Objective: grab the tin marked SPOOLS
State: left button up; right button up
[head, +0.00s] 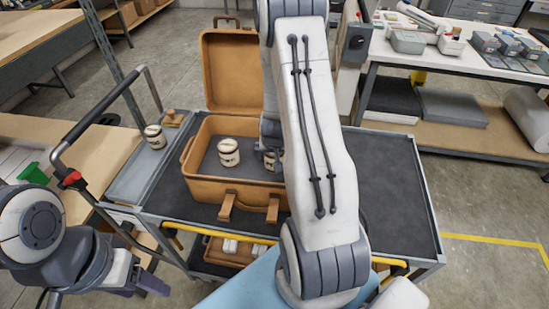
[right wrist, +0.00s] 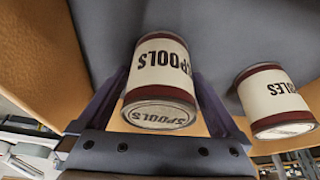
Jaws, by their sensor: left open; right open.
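The tin marked SPOOLS (right wrist: 163,72) is cream with dark red bands, inside the open tan suitcase (head: 237,191). In the right wrist view it lies between the spread fingers of my right gripper (right wrist: 160,88), with no clear grip on it. In the head view this tin (head: 277,161) is partly hidden behind my right gripper and arm. A similar tin (right wrist: 277,98), its label ending in LES, stands beside it; it also shows in the head view (head: 228,152). My left gripper (head: 148,284) is open and empty at the lower left, away from the case.
The suitcase stands on a dark cart top (head: 392,190), its lid raised at the back. Another tin (head: 154,137) and a stamp-like wooden item (head: 173,117) sit on a grey side tray (head: 128,184). The cart top right of my arm is clear.

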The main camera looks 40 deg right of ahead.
jog(key=shift+r, duration=0.1)
grip_shut()
